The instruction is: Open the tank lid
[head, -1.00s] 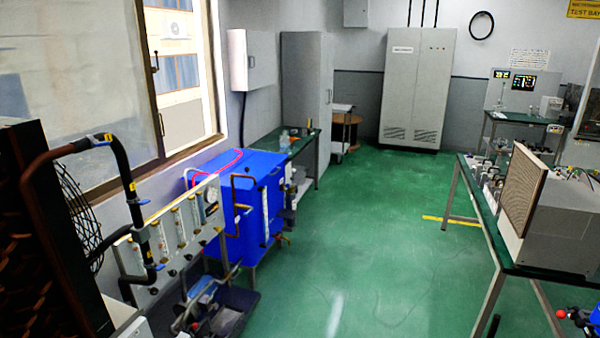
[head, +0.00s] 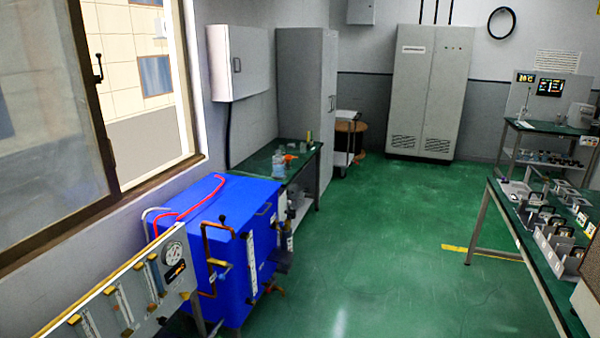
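A blue tank (head: 228,240) stands on legs by the left wall, below the window. Its blue lid (head: 235,192) lies flat on top and looks closed, with a small dark handle (head: 263,209) on it. A pink-red hose (head: 190,212) lies across the lid's left part. Brass-coloured pipes (head: 206,245) and a white level gauge (head: 251,262) are on the tank's front side. Neither of my grippers is in the head view.
A flowmeter panel with a round gauge (head: 173,253) stands in front of the tank at lower left. A green bench (head: 305,160) adjoins the tank behind. A table with instruments (head: 520,215) stands at right. The green floor (head: 390,250) between is clear.

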